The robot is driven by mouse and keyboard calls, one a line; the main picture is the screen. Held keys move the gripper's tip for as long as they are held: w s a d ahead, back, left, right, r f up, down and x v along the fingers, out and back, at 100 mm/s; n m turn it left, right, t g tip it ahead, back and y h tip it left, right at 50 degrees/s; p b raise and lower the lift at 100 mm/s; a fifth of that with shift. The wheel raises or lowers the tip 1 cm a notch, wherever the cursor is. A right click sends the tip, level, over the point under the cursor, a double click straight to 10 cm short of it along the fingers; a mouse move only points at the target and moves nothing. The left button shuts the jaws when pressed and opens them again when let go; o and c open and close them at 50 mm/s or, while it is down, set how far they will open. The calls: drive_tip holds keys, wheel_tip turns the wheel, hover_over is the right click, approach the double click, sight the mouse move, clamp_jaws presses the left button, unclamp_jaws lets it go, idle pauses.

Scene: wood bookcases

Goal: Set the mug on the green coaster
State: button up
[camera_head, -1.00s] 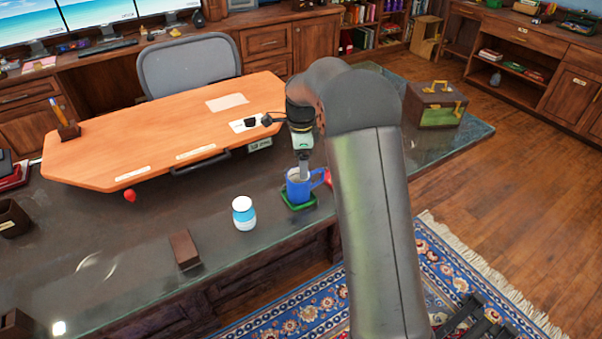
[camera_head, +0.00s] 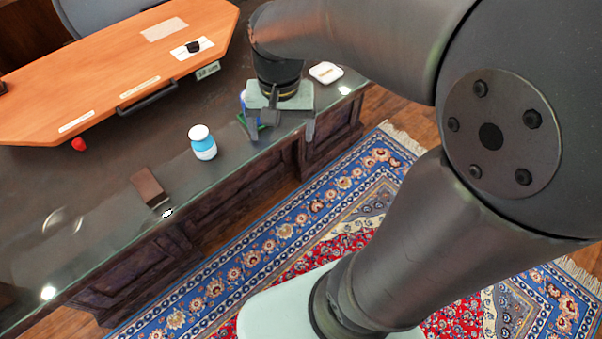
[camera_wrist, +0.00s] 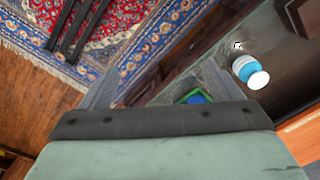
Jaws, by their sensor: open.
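The blue mug (camera_head: 243,99) is mostly hidden behind my gripper in the head view; only a blue sliver shows. The green coaster (camera_head: 241,122) shows at the left of my gripper, near the desk's front edge. In the wrist view a green edge of the coaster (camera_wrist: 184,97) and a bit of the blue mug (camera_wrist: 198,99) show just above the gripper body. The mug appears to stand on the coaster, though its base is hidden. My gripper (camera_head: 282,136) is open, its fingers apart and empty, at the desk's front edge right of the mug.
A blue and white bottle (camera_head: 202,142) stands left of the coaster. A brown block (camera_head: 149,187) lies farther left. A white square item (camera_head: 325,72) lies behind my gripper. A wooden board (camera_head: 110,70) covers the back of the desk. Patterned rug (camera_head: 215,262) lies below.

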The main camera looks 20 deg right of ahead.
drive_tip(key=s+f+n, duration=0.3)
drive_tip(key=s+n, duration=0.2)
drive_tip(key=s, duration=0.5)
drive_tip(key=shift+f, duration=0.2)
